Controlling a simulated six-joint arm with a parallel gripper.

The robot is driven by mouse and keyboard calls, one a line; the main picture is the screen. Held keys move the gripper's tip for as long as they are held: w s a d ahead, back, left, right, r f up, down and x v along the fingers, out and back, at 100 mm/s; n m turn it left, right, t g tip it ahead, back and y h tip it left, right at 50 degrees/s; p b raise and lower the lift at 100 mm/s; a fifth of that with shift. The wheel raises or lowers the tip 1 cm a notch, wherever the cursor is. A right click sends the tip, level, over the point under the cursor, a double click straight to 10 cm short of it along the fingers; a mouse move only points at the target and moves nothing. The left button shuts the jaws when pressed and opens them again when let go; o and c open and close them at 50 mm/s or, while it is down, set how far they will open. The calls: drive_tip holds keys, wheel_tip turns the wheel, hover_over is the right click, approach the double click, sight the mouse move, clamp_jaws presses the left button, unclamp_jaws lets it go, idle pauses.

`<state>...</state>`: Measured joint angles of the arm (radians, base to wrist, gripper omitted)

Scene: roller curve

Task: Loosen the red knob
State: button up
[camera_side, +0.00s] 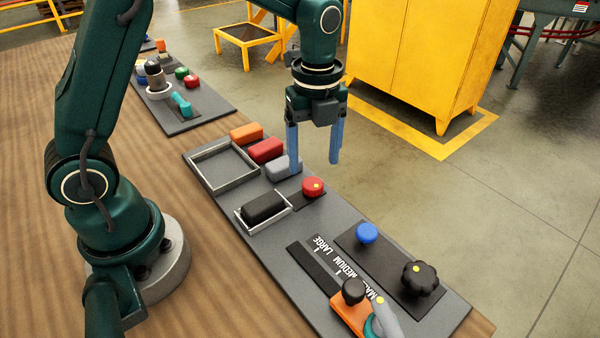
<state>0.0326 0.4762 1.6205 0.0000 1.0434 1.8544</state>
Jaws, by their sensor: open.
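The red knob (313,188) is a round red cap with a yellow dot on top, set on a small dark plate on the grey panel. My gripper (314,166) points down with its two blue fingers spread apart. In the side view the fingertips are just above and behind the knob, and nothing is between them. The fingers do not appear to touch the knob; their exact height over it is hard to tell.
Orange (246,132), red (266,150) and grey (284,168) blocks lie left of the knob. A black block (264,207) sits in a small frame beside an empty larger frame (196,172). A blue button (367,233), black knob (420,279) and orange slider (350,315) are nearer.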

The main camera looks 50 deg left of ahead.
sight(313, 183)
drive_tip(key=shift+f, duration=2.5)
clamp_jaws()
